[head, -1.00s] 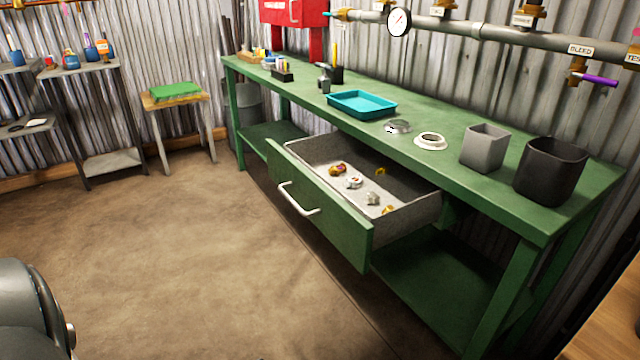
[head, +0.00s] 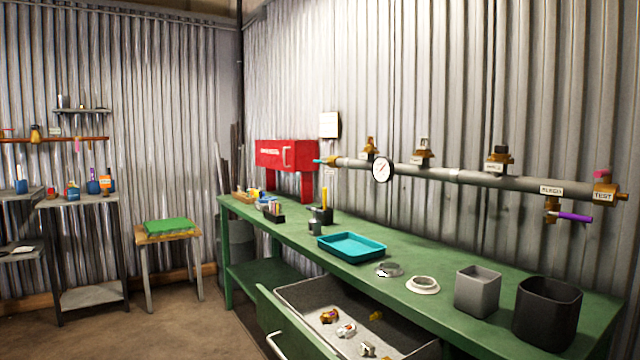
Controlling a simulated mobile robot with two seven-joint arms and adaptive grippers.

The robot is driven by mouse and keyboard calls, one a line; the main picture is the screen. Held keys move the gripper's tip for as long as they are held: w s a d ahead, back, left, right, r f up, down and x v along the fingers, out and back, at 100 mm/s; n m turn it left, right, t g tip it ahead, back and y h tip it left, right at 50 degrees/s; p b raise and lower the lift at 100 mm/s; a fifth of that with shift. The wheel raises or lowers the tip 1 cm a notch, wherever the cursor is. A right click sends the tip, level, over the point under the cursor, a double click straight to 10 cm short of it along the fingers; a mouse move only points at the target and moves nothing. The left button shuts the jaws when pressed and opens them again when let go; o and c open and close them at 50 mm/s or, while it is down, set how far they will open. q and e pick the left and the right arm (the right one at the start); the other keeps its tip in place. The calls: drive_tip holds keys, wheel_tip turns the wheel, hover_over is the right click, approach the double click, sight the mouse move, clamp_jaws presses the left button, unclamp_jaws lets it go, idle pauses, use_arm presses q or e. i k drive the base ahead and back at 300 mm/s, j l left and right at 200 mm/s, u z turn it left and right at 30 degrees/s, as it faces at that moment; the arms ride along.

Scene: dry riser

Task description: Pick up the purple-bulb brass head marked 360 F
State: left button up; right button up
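Several small brass and pale metal heads lie in the open drawer (head: 290,293) of the green workbench. One brass-coloured piece (head: 329,316) lies at the left, a pale one (head: 346,330) beside it, another brass one (head: 376,315) towards the back, and a pale one (head: 367,349) near the bottom edge. They are too small for me to read any marking or make out a purple bulb. A purple lever (head: 575,217) shows on a brass valve (head: 552,207) of the wall pipe. Neither gripper is in view.
The green workbench (head: 450,300) holds a teal tray (head: 351,247), a white ring (head: 423,284), a grey bin (head: 477,291) and a black bin (head: 547,313). A pipe with a gauge (head: 382,169) runs above. A stool (head: 168,237) stands at left by open floor.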

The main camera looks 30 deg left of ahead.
sight(327, 317)
drive_tip(key=i+j+u, duration=0.15)
drive_tip(key=j+u, duration=0.25)
drive_tip(key=i+j+u, duration=0.2)
drive_tip(key=u, duration=0.15)
drive_tip(key=j, duration=0.1)
